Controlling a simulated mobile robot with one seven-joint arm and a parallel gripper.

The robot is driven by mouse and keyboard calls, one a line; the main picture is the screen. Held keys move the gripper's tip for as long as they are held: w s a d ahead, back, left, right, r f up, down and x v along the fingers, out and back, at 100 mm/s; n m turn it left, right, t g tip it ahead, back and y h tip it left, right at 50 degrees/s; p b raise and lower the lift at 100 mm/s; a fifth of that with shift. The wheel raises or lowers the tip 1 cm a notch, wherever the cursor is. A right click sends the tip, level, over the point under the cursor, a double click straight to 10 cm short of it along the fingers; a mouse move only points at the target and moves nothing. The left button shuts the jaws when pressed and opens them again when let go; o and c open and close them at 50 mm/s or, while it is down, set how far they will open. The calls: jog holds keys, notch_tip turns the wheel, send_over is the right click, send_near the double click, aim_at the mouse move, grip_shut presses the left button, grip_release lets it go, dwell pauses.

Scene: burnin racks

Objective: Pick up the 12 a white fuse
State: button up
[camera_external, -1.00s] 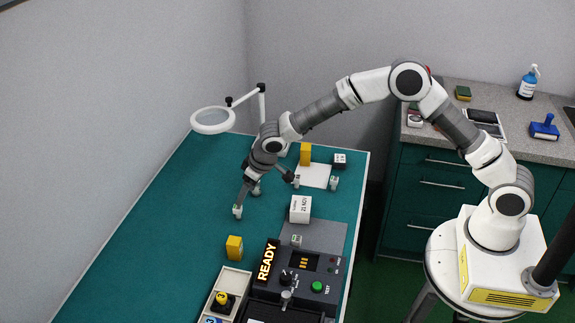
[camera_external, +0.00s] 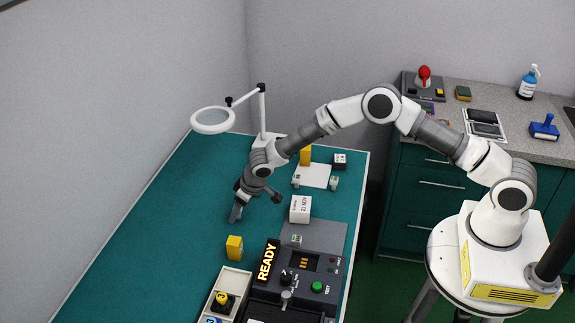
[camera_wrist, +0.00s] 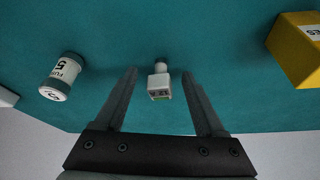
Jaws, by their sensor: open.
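The 12 A fuse (camera_wrist: 159,84) is a small white block with a narrower end and a "12 A" label. In the wrist view it sits on the teal bench top between the two fingers of my open gripper (camera_wrist: 160,74), with a gap on each side. In the external view my gripper (camera_external: 237,212) is low over the bench, behind the yellow block, and this fuse cannot be made out there. A round white fuse (camera_wrist: 62,77) marked "5" lies outside the left finger in the wrist view.
A yellow block (camera_external: 234,248) stands close in front of my gripper; it also shows in the wrist view (camera_wrist: 297,50). A white box (camera_external: 300,209), a test unit (camera_external: 303,277) and a parts tray (camera_external: 237,279) are to the right and front. The bench's left side is clear.

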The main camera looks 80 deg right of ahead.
jog(key=shift+f, duration=0.1)
grip_shut()
dwell(0.3)
